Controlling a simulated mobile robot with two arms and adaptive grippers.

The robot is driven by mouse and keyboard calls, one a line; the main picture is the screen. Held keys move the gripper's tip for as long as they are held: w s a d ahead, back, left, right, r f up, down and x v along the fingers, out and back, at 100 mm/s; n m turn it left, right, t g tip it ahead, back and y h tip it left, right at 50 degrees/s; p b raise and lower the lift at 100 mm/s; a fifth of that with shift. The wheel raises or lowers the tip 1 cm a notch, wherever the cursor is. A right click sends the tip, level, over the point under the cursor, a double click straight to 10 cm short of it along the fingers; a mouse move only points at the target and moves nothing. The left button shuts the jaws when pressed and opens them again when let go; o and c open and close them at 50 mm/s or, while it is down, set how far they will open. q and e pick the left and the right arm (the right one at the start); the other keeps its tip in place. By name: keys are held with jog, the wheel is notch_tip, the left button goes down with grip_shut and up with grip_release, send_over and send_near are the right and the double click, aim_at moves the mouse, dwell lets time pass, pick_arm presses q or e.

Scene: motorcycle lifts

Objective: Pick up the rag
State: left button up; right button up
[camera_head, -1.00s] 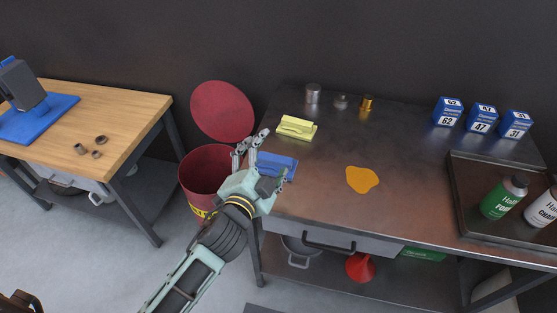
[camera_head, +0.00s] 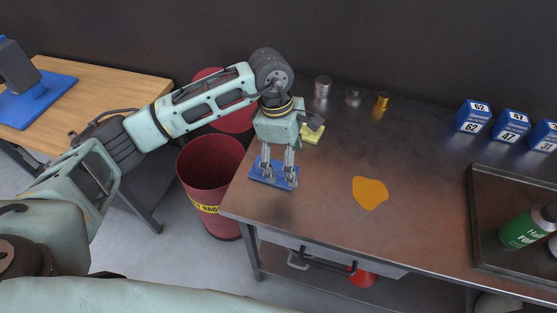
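A folded blue rag (camera_head: 258,175) lies near the left edge of the metal workbench (camera_head: 320,215). My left gripper (camera_head: 278,177) points down over it, its two fingers apart with the tips at the rag; I cannot tell whether they touch it. The fingers hide part of the rag. A folded yellow rag (camera_head: 313,135) lies just behind, partly hidden by the gripper. My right gripper is not in view.
A red bin (camera_head: 212,168) with its lid up stands left of the workbench. An orange spill (camera_head: 370,192) lies right of the gripper. Small metal containers (camera_head: 322,87), blue boxes (camera_head: 473,118) and a dark tray (camera_head: 485,235) with bottles are farther off. The bench's middle is mostly clear.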

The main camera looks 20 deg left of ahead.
aim_at(274, 164)
pick_arm(q)
jog(key=a, duration=0.1)
jog(key=w+a+y, duration=0.1)
jog(key=a, duration=0.1)
jog(key=a+y, duration=0.1)
jog(key=shift+w+a+r, duration=0.35)
jog(key=shift+w+r, duration=0.05)
jog(key=shift+a+f, duration=0.15)
jog(key=shift+f, duration=0.1)
jog(key=f+p, duration=0.1)
jog(key=f, duration=0.1)
jog(key=f+p, duration=0.1)
jog(key=f, duration=0.1)
jog(key=f+p, duration=0.1)
jog(key=f, duration=0.1)
jog(key=shift+s+d+f, duration=0.15)
jog(key=shift+s+d, duration=0.1)
jog(key=shift+d, duration=0.1)
jog(key=shift+f, duration=0.4)
jog(key=c, duration=1.2)
jog(key=shift+r, duration=0.15)
